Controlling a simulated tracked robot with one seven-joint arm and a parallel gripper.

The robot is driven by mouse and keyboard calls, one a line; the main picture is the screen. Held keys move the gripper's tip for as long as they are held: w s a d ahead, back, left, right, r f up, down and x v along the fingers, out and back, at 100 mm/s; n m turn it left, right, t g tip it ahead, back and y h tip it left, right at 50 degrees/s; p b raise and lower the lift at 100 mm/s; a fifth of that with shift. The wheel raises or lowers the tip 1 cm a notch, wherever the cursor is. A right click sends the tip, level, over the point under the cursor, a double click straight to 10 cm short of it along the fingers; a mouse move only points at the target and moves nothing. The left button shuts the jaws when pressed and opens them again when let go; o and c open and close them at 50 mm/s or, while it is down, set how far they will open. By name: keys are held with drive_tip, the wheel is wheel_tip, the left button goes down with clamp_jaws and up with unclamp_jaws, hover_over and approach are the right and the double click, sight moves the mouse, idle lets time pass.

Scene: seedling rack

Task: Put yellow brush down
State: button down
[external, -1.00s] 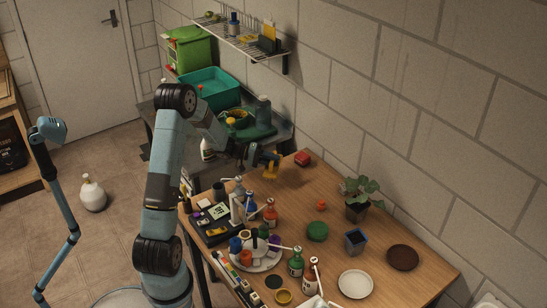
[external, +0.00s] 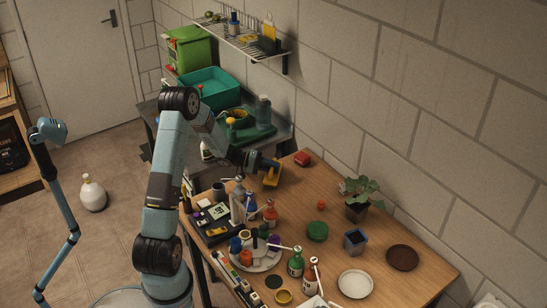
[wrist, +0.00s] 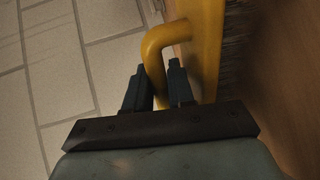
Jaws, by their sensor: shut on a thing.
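The yellow brush (external: 271,177) is in my gripper (external: 267,166) at the far left part of the wooden table (external: 385,237). In the wrist view, the fingers of my gripper (wrist: 160,82) are shut on the brush's curved yellow handle (wrist: 163,38). Dark bristles along the brush's edge (wrist: 232,45) face the brown wood surface at the right. I cannot tell whether the bristles touch the table.
A red block (external: 303,158) sits beyond the brush, near the wall. Several bottles, including an orange one (external: 270,213), stand nearer.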

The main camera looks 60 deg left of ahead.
drive_tip(key=shift+f, duration=0.5)
drive_tip(key=c, duration=0.9)
unclamp_jaws()
drive_tip(key=v, duration=1.3)
drive_tip(key=shift+s+a+r, duration=0.2)
drive_tip(key=shift+s+a, duration=0.05)
drive_tip(key=shift+a, duration=0.05)
